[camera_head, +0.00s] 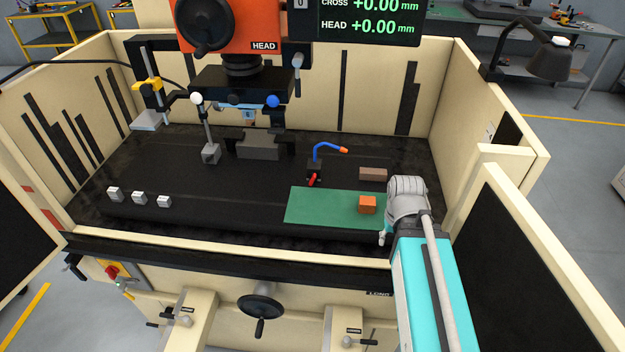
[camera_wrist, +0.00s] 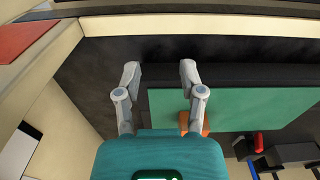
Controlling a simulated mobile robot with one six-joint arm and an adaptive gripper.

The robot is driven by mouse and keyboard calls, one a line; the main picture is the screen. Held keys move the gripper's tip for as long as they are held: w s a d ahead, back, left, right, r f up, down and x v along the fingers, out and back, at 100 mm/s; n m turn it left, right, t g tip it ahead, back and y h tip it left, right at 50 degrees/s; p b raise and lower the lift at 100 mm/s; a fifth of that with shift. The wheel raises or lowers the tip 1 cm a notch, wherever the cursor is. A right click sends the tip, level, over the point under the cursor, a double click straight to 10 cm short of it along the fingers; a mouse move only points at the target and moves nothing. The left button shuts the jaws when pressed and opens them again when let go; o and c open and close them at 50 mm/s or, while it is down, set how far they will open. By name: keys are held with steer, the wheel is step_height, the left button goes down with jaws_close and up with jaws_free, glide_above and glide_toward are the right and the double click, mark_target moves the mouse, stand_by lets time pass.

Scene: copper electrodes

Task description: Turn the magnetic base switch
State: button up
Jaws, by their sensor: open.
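A small black magnetic base (camera_head: 314,168) stands on the dark machine table, just beyond the green mat's far edge. It carries a bent blue hose (camera_head: 322,147) with an orange tip. A red switch lever (camera_head: 312,181) sits on its near side. In the wrist view the black base (camera_wrist: 293,154) and red lever (camera_wrist: 258,142) show at the lower right, partly cut off by the frame. My gripper (camera_wrist: 160,72) is open and empty, with its fingers spread, beside the mat and away from the base. In the head view my wrist mostly hides it.
An orange block (camera_head: 367,204) lies on the green mat (camera_head: 320,206), close to my gripper. A brown block (camera_head: 373,174) lies behind it. A grey stand (camera_head: 211,154) with a post is farther left. The orange machine head (camera_head: 225,30) hangs above; cream walls enclose the table.

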mark_target(315, 177)
steer(key=w+a+r+p, duration=0.1)
steer(key=w+a, duration=0.1)
steer(key=w, duration=0.1)
steer(key=w+a+r+t+y+p, duration=0.1)
steer(key=w+a, duration=0.1)
steer(key=w, duration=0.1)
steer(key=w+a+r+t+p, duration=0.1)
steer(key=w+a, duration=0.2)
steer(key=shift+w+r, duration=0.25)
steer(key=shift+r, duration=0.15)
steer(key=w+a+r+m+t+y+p, duration=0.1)
steer(key=w+a+r, duration=0.4)
steer(key=w+a, duration=0.5)
steer(key=shift+w+a+r+t+y+p, duration=0.15)
steer(key=shift+a+t+y+p, duration=0.6)
steer(key=shift+t+y+p, duration=0.3)
steer(key=b+x, duration=1.1)
steer(key=x, duration=0.3)
steer(key=shift+d+b, duration=0.2)
steer(key=shift+b, duration=0.15)
jaws_close()
